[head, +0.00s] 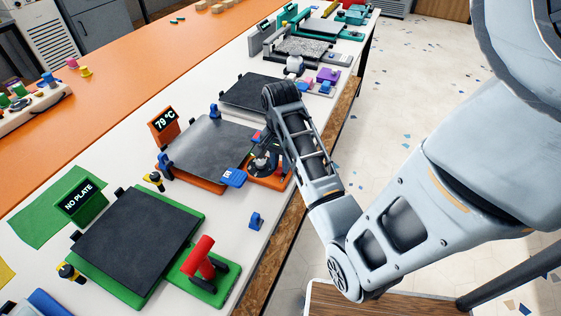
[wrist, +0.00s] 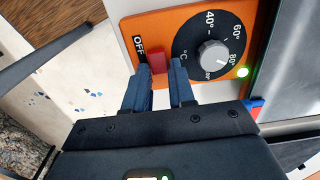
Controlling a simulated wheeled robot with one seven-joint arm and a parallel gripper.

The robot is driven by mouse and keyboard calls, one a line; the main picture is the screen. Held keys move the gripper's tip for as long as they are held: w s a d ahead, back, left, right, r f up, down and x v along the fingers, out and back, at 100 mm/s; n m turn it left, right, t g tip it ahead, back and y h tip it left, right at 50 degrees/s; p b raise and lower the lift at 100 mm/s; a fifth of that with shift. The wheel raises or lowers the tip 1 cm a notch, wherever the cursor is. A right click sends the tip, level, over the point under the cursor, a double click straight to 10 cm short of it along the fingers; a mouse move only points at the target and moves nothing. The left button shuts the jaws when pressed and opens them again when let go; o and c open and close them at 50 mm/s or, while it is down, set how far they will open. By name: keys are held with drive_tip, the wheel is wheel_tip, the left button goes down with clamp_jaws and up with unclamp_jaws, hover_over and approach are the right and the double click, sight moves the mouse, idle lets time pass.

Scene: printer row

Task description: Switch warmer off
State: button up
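The orange warmer (head: 185,177) carries a dark flat plate (head: 212,145) and a sign (head: 164,126) reading 79 °C. In the wrist view its orange panel (wrist: 188,14) has a red switch (wrist: 157,61) beside an OFF label (wrist: 139,46). In the head view my arm hides the fingers' tips.
A green unit (head: 140,292) with a NO PLATE sign (head: 79,197) and a red-handled lever (head: 199,258) stands nearer. A blue tag (head: 233,177) lies by the warmer's edge. Another dark plate (head: 250,90) and several units stand farther along. A small blue part (head: 256,221) sits near the table edge.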

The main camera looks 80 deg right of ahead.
clamp_jaws()
drive_tip(key=shift+w+a+h, duration=0.1)
drive_tip(key=shift+a+h, duration=0.25)
drive_tip(key=shift+h, duration=0.35)
drive_tip(key=shift+a+g+h, duration=0.25)
drive_tip(key=shift+g+h, duration=0.25)
drive_tip(key=shift+h, duration=0.8)
drive_tip(key=shift+o, duration=2.2)
unclamp_jaws()
drive_tip(key=shift+r, duration=0.15)
drive_tip(key=v, duration=0.7)
drive_tip(key=shift+a+r+b, duration=0.15)
drive_tip(key=shift+r+b, duration=0.1)
drive_tip(key=shift+b, duration=0.05)
